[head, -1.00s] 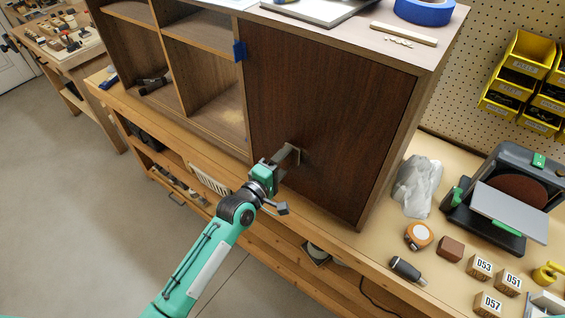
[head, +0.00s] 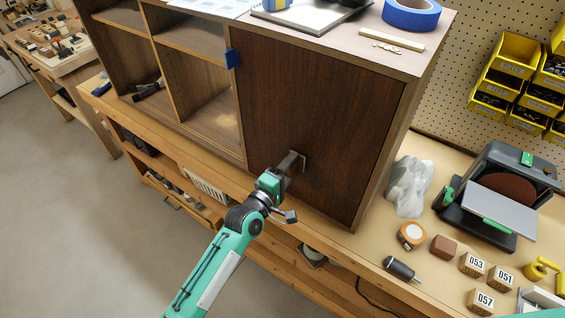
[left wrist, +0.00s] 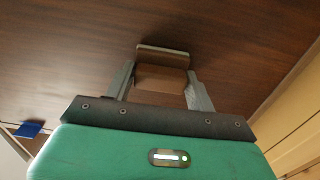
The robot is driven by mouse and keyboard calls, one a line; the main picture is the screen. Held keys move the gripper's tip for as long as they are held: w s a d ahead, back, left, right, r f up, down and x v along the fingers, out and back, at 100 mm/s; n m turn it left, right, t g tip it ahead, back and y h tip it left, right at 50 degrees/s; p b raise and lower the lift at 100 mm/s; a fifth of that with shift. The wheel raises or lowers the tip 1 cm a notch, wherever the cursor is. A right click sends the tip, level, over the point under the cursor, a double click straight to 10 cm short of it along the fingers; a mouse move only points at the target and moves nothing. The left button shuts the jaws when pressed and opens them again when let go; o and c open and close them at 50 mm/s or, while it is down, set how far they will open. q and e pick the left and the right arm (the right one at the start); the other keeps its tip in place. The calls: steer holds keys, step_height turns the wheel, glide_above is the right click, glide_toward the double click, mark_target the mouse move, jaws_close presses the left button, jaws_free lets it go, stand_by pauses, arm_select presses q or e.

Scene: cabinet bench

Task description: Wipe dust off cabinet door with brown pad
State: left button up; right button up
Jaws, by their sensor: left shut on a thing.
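The cabinet door (head: 318,112) is a dark brown wooden panel, closed, on the right part of the cabinet. My left gripper (head: 291,164) is at the lower left part of the door. In the left wrist view, my left gripper (left wrist: 160,82) is shut on the brown pad (left wrist: 160,79), a small block between its two grey fingers. The pad's far end is against or very close to the door surface (left wrist: 75,55); contact is hard to tell. I cannot make out clear dust on the door. My right gripper is out of view.
Blue tape (head: 232,58) sticks to the door's left edge, and open shelves (head: 190,85) lie left of it.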

arm_select(q)
steer(key=shift+s+d, duration=0.2)
steer(key=shift+d, duration=0.05)
steer(key=shift+w+d, duration=0.1)
steer(key=shift+d, duration=0.05)
steer(key=w+a, duration=0.1)
steer(key=w+a+b, duration=0.1)
steer(key=a, duration=0.1)
steer(key=shift+w+a+r, duration=0.15)
steer(key=shift+w, duration=0.05)
steer(key=shift+p+v, duration=0.8)
steer(key=shift+v, duration=2.1)
